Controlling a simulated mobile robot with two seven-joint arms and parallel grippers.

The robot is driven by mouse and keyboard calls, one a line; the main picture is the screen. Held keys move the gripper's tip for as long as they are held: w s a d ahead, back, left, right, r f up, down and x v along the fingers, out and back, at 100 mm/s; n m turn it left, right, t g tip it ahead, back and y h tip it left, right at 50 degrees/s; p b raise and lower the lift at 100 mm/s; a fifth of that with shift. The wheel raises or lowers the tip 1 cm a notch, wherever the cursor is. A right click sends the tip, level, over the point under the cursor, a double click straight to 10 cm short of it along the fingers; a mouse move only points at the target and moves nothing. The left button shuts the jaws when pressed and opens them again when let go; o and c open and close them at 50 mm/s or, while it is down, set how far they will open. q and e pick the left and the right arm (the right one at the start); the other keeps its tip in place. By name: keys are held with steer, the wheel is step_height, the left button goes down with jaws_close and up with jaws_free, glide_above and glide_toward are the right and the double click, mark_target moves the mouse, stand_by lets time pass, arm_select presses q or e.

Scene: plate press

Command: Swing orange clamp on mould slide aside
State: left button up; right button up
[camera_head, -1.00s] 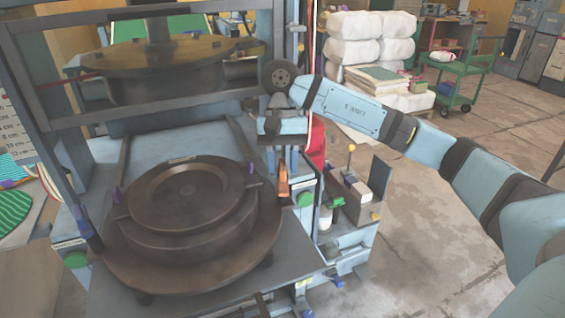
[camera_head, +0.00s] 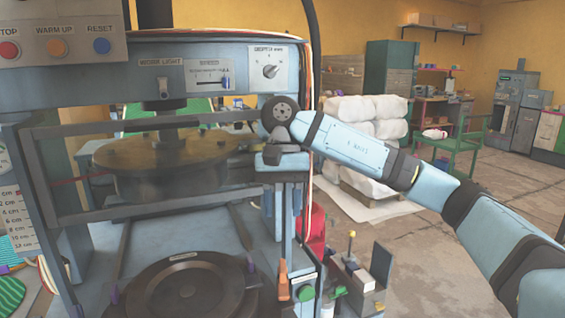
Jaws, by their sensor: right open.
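The orange clamp (camera_head: 283,280) stands upright at the right side of the mould slide, low in the view. The dark round mould (camera_head: 185,287) lies on the slide under the press, its front cut off by the picture's bottom edge. My right gripper (camera_head: 279,178) points down beside the press's right post, above the clamp and apart from it. It is open with nothing seen in it; its fingers are hard to make out against the post. My left gripper is not in view.
The press's upper plate (camera_head: 175,160) and its frame bars stand left of my right gripper. A green button (camera_head: 305,293) is just right of the clamp. A red cylinder (camera_head: 313,226) stands behind. White sacks (camera_head: 368,122) are stacked farther back, with open floor to their right.

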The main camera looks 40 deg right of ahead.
arm_select(q)
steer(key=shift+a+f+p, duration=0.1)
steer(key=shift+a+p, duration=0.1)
steer(key=shift+p, duration=0.5)
arm_select(e)
step_height(320, 180, up, 6)
steer(key=shift+r, duration=0.15)
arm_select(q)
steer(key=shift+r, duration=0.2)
